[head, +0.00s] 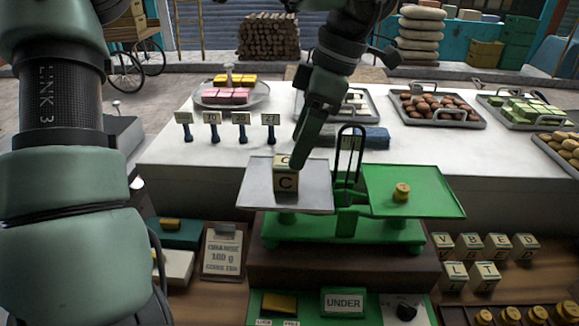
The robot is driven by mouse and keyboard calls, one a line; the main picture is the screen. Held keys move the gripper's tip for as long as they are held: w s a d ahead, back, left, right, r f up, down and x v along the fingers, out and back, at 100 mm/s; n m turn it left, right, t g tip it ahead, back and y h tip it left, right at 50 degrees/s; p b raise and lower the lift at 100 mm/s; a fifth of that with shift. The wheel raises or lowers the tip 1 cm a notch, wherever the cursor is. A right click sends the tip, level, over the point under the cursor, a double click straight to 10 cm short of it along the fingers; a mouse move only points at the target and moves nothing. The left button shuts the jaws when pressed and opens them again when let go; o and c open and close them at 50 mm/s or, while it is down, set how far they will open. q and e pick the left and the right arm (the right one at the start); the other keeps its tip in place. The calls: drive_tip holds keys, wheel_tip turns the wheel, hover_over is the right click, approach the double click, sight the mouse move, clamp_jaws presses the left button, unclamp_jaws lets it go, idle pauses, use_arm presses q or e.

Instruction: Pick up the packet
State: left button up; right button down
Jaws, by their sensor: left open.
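A cream cube-shaped packet (286,184) marked "C" stands upright on the grey left pan (255,190) of a green balance scale (340,232). My left gripper (297,160) comes down from above, and its fingertips are at the packet's top and right side. It is open, and the near finger hides part of the packet. I cannot tell whether the fingers touch it. A small brass weight (402,192) sits on the green right pan (425,203). My right gripper is not in view.
Several lettered cubes (484,272) stand on the lower shelf at right, above brass weights (512,316). A display reads "UNDER" (343,302). Trays of sweets (437,107) line the white counter (170,150) behind. Price tags (212,118) stand at left.

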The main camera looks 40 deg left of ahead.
sight(286, 171)
use_arm(q)
drive_tip(key=shift+s+r+y, duration=0.25)
drive_tip(key=shift+r+y, duration=0.15)
drive_tip(key=shift+y, duration=0.1)
drive_tip(key=x, duration=0.2)
drive_tip(key=p+x, duration=0.1)
drive_tip(key=x, duration=0.1)
drive_tip(key=p+x, duration=0.1)
drive_tip(key=x, duration=0.1)
drive_tip(key=shift+d+f, duration=0.25)
drive_tip(key=shift+d, duration=0.05)
drive_tip(key=shift+s+a+f+p, duration=0.15)
drive_tip(key=shift+f+p, duration=0.15)
drive_tip(key=shift+f, duration=0.2)
clamp_jaws()
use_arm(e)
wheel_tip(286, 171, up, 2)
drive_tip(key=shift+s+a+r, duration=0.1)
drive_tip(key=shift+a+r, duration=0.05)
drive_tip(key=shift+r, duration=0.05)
